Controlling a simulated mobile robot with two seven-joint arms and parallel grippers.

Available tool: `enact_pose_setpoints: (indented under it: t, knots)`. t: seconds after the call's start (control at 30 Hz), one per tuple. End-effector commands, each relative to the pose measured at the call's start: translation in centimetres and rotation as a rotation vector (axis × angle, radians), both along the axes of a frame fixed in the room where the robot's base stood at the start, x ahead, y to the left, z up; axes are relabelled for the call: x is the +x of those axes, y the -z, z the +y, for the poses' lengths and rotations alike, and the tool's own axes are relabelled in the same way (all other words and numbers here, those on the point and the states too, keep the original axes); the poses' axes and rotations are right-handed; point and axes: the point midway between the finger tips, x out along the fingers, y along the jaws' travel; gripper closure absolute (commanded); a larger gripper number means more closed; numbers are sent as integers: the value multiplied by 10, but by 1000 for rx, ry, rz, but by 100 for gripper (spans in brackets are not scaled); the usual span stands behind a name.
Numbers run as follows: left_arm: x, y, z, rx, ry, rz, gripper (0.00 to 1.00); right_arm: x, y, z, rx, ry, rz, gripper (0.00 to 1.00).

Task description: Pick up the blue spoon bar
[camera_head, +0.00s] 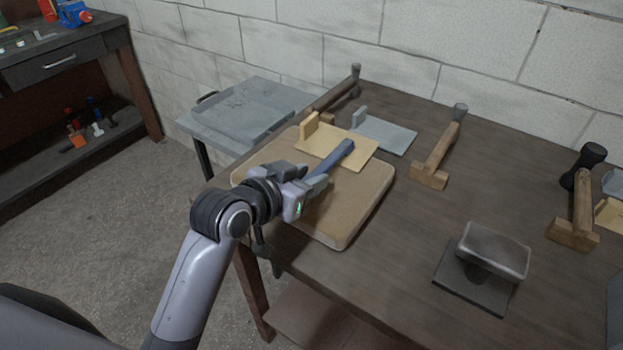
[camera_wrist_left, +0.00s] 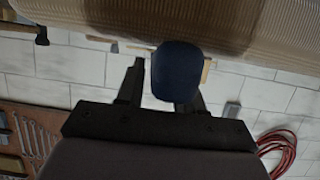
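The blue spoon bar (camera_head: 340,152) is a slim blue-grey bar above the tan board, sloping from my left gripper up towards the back right. Its rounded dark blue end fills the middle of the left wrist view (camera_wrist_left: 176,72). My left gripper (camera_head: 304,178) is at the bar's near end, with its fingers apart on either side of it. In the left wrist view a gap shows between the bar and the left-hand finger, and the bar's end hides part of the other finger. My right gripper is in neither view.
The tan board (camera_head: 362,205) lies on the dark workbench (camera_head: 410,230). A yellow plate with a wooden block (camera_head: 350,158) and a grey plate (camera_head: 390,134) lie behind. Wooden-handled mallets (camera_head: 436,158) and a metal block on a stand (camera_head: 492,252) are to the right.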

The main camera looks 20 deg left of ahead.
Motion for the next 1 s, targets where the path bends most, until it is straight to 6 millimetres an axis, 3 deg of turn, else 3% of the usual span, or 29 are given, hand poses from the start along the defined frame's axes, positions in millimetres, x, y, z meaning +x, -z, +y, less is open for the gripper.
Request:
enact_pose_setpoints:
  t: [0.03, 0.1, 0.57, 0.77, 1.0]
  knots:
    - [0, 0, 0, 0, 0, 0, 80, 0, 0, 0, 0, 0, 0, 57]
    - [0, 0, 0, 0, 0, 0, 100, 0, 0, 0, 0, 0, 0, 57]
    - [0, -9, 0, -1, 0, -4, 100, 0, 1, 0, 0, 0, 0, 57]
    - [0, -35, 0, -2, 1, -9, 100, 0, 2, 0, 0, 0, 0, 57]
    - [0, -87, 0, -1, 0, -10, 100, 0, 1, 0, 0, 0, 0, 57]
